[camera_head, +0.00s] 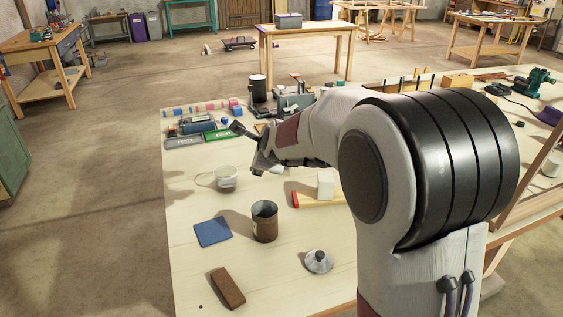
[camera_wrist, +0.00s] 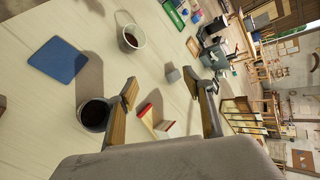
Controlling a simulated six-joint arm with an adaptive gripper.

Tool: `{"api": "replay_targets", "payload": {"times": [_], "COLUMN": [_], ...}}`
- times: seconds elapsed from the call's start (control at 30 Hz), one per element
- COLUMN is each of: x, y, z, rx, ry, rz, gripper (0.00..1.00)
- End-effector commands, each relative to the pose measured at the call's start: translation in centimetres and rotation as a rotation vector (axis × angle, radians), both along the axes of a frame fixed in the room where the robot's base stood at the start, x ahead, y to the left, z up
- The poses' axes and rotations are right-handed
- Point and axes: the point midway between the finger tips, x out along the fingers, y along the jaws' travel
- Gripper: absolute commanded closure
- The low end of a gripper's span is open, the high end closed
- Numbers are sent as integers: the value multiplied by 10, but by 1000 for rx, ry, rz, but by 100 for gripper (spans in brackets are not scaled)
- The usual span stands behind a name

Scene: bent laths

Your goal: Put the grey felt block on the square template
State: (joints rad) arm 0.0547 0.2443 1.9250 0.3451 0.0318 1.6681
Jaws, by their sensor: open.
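The likely square template is a flat blue square (camera_head: 213,232) lying bare on the table at front left. It also shows at upper left in the wrist view (camera_wrist: 58,60). A small grey block (camera_wrist: 172,74), probably the felt one, stands on the table between and beyond my fingertips in the wrist view. In the head view I cannot make it out clearly near my arm. My gripper (camera_head: 248,151) is open and empty above the table, behind the blue square and to its right. Both fingers (camera_wrist: 163,85) show apart in the wrist view.
A clear cup (camera_head: 225,177) and a dark brown cup (camera_head: 264,222) stand near the blue square. A red-ended lath (camera_head: 310,201) and a pale block (camera_head: 326,184) lie to the right. A brown block (camera_head: 227,288) and a metal knobbed piece (camera_head: 318,261) are in front.

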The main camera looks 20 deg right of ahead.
Motion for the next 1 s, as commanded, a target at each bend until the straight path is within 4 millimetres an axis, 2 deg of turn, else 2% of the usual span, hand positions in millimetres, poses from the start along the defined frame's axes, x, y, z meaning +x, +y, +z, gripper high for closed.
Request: {"api": "replay_targets", "payload": {"times": [0.2, 0.5, 0.8, 1.0], "x": [43, 91, 128, 145], "y": [-18, -45, -75, -95], "z": [-26, -66, -114, -147], "rx": [174, 413, 649, 798], "ry": [-57, -150, -262, -344], "rz": [-177, -411, -632, -761], "gripper": [49, 49, 49, 49]}}
